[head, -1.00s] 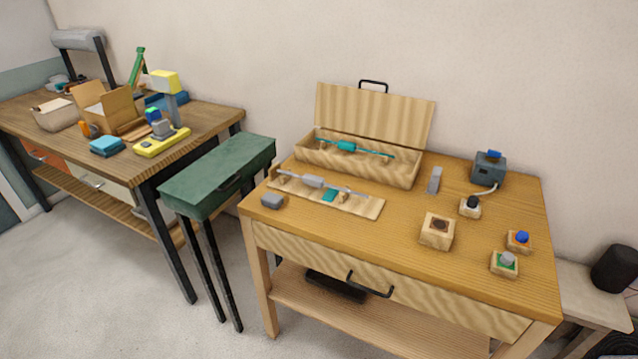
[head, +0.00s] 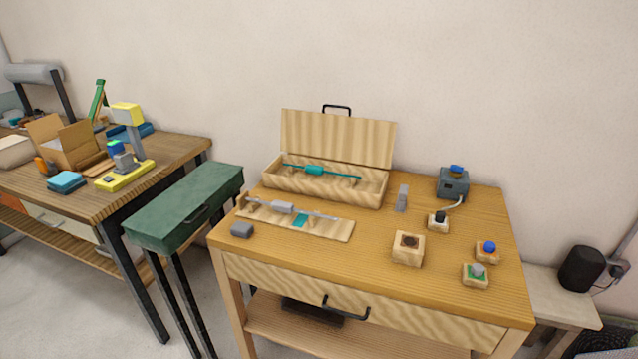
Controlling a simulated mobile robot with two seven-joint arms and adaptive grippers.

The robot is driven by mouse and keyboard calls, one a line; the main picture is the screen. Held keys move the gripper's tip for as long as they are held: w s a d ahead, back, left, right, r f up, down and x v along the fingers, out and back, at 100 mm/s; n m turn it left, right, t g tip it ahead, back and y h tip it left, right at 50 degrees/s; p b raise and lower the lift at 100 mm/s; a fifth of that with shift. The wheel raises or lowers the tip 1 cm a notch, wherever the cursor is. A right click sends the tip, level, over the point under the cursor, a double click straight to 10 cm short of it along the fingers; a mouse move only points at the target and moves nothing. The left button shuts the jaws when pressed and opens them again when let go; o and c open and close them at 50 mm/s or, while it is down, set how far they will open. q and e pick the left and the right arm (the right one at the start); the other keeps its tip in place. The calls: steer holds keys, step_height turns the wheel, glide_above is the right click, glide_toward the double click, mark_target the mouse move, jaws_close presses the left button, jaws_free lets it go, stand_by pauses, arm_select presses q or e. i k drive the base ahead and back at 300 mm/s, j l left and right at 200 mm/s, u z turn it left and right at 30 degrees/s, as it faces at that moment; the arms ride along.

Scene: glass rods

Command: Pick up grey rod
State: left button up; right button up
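The grey rod (head: 283,208) lies on a long flat wooden rack (head: 340,231) at the left of the wooden table. It has a thick grey sleeve near its left end and a thin shaft reaching right. A teal patch (head: 301,220) shows on the rack beside the shaft. A teal rod (head: 315,170) lies in the open wooden case (head: 372,191) behind the rack. Neither of my grippers shows in the head view.
A wooden block with a dark hole (head: 408,248), an upright grey piece (head: 402,198), a blue-grey box (head: 453,184) and small button blocks stand right. The front middle is clear.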

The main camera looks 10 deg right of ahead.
mark_target(283, 206)
steer(key=i+j+z, duration=0.15)
steer(key=j, duration=0.2)
steer(key=i+j+z, duration=0.2)
steer(key=j, duration=0.15)
steer(key=i+j+z, duration=0.15)
steer(key=j, duration=0.25)
steer(key=i+j+z, duration=0.2)
steer(key=j, duration=0.15)
steer(key=j+z, duration=0.15)
steer(key=j, duration=0.25)
